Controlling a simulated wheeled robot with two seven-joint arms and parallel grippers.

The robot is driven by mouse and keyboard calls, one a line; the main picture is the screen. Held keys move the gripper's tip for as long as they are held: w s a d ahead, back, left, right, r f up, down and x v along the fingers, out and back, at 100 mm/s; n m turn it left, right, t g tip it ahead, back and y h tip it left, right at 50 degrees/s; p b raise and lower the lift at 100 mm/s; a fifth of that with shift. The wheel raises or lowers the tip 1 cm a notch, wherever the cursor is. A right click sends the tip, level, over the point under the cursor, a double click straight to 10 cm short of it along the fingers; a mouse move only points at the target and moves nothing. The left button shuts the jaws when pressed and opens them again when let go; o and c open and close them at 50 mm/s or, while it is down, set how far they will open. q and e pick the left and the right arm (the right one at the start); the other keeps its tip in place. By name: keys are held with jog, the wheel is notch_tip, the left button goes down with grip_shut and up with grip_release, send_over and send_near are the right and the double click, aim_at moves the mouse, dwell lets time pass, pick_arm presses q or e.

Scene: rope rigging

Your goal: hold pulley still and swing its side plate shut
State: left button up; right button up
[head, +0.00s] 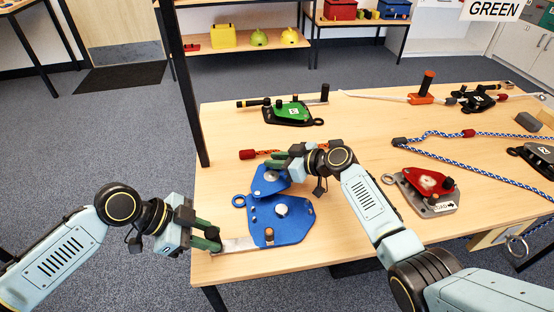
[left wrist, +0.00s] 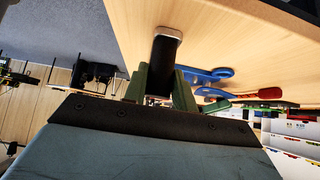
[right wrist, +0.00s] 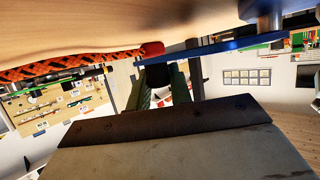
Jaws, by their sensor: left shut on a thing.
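The blue pulley (head: 291,226) lies on the near left part of the table, with a silver hub in its middle. Its blue side plate (head: 270,179) is swung out towards the far side, uncovering the body. My left gripper (head: 215,243) is shut on the flat bar (head: 248,244) at the pulley's near left; the bar's dark end (left wrist: 165,50) shows between the fingers in the left wrist view. My right gripper (head: 284,162) is at the far end of the side plate. In the right wrist view a dark piece (right wrist: 157,75) shows between its fingertips, beside the blue plate edge (right wrist: 220,47); whether they grip it is unclear.
A green pulley (head: 291,112) lies behind, and a red pulley (head: 428,183) lies to the right. An orange rope with a red end (head: 247,154) lies just behind the blue side plate. A blue-white rope (head: 480,173) runs on the right. A dark post (head: 184,80) stands at the left edge.

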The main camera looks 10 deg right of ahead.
grip_shut()
jog(key=shift+s+d+f, duration=0.15)
jog(key=shift+s+d, duration=0.05)
jog(key=shift+s+d+m+t+h, duration=0.5)
jog(key=shift+m+t+h, duration=0.1)
jog(key=shift+m+h, duration=0.2)
jog(key=shift+s+d+m+t+h, duration=0.45)
jog(key=shift+m+t+h, duration=0.15)
jog(key=shift+m+h, duration=0.15)
jog(key=o, duration=0.8)
grip_release()
jog(key=shift+w, duration=0.1)
